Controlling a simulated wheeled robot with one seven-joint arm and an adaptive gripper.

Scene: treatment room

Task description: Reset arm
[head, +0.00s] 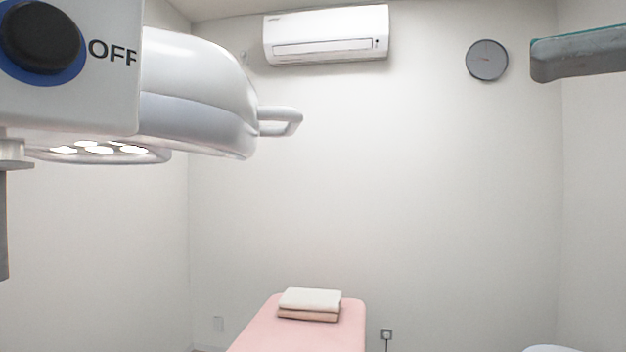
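No part that I can recognise as my gripper shows in the head view, and my arm cannot be made out for sure. A white switch box (105,95) fills the upper left corner, very close. It carries a black round knob (40,38) on a blue disc, with the word OFF beside it. Behind it hangs a white treatment lamp (200,85) with a handle (283,122) on its right side. Several of its lights are lit underneath.
A pink treatment bed (260,335) stands low in the middle, with folded towels (310,302) on it. An air conditioner (325,35) and a grey clock (487,60) hang on the back wall. The space above the bed looks clear.

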